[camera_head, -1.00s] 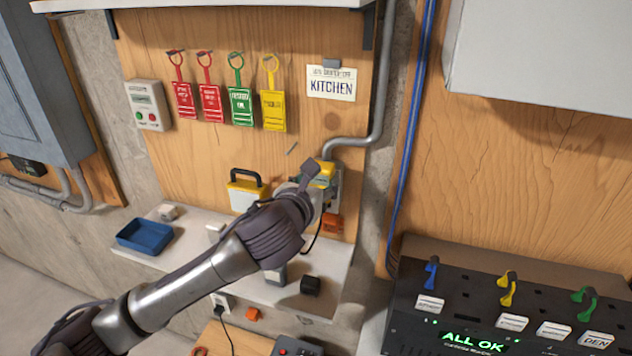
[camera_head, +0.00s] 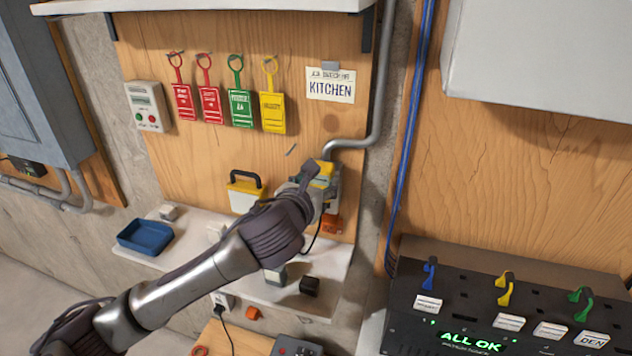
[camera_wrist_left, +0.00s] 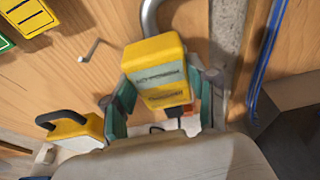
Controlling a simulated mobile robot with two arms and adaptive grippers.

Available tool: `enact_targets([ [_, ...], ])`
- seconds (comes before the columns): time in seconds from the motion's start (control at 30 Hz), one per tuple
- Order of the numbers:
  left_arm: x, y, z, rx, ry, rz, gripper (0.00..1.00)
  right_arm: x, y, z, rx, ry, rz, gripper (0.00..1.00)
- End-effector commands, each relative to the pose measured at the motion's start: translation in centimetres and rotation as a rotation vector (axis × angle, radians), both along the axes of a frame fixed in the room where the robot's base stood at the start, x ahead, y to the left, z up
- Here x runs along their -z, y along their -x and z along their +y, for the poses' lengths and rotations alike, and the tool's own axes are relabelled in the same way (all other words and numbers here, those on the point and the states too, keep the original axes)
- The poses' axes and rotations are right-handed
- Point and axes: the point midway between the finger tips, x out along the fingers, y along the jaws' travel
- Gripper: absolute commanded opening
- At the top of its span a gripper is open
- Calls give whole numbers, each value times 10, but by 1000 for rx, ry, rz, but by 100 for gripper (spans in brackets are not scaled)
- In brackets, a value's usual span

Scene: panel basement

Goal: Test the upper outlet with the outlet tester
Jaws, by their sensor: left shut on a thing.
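The outlet tester, a yellow block with a pale label (camera_wrist_left: 158,75), is between the fingers of my left gripper (camera_wrist_left: 160,100). In the head view the tester (camera_head: 322,172) shows at the wall just below the end of the grey conduit, largely hidden by my left gripper (camera_head: 318,187). The gripper is shut on it. The upper outlet is hidden behind the tester and gripper, so I cannot tell whether the tester is plugged in. My right gripper is not in view.
A shelf (camera_head: 180,246) below holds a blue tray (camera_head: 146,237) and small blocks. A yellow box with a black handle (camera_head: 245,193) stands left of the gripper. Tags (camera_head: 241,108) hang above. A black panel (camera_head: 470,290) reading "ALL OK" is at right.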

Motion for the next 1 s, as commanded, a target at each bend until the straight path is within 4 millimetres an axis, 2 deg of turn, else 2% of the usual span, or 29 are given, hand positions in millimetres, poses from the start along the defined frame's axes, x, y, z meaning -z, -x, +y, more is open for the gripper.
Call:
enact_targets([
  [1.0,0,-2,0,0,0,-1,16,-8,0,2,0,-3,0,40],
])
